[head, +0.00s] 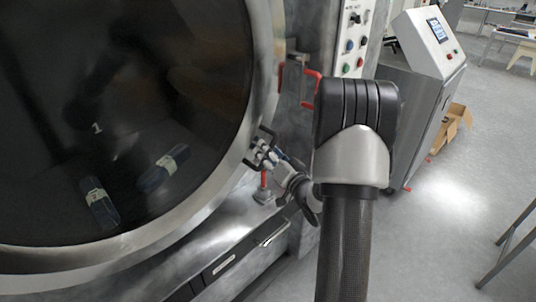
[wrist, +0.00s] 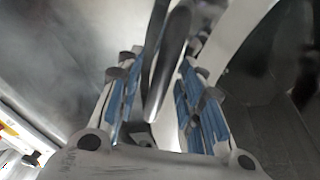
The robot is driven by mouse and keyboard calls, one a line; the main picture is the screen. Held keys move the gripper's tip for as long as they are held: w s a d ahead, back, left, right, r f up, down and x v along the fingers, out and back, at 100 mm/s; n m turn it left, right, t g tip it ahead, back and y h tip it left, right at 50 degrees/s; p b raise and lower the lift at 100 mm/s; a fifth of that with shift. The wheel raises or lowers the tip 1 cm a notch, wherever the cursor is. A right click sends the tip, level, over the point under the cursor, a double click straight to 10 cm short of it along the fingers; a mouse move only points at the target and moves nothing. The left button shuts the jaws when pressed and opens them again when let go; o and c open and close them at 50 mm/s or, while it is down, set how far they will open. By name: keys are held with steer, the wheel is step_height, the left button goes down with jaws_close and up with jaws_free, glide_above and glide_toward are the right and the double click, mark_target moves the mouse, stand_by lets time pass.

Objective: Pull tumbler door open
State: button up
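The tumbler door (head: 105,115) is a large round dark window in a broad metal ring on the left of the head view. It looks closed against the machine. A black door handle (head: 251,160) sits on the ring's lower right edge. My gripper (head: 266,153) is at this handle. In the wrist view, my gripper (wrist: 157,75) has its two blue-padded fingers on either side of the dark handle bar (wrist: 170,65). Gaps show beside the bar's near end. Contact at the fingertips cannot be made out.
A control panel (head: 354,40) with coloured buttons and red handles (head: 311,90) are right of the door. A lower metal drawer-like front (head: 235,262) is below. A grey console (head: 418,85) stands farther right, with a cardboard box (head: 455,128) behind it. Open floor (head: 440,220) lies at right.

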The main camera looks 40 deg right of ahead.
jaws_close()
stand_by(0.5)
stand_by(0.3)
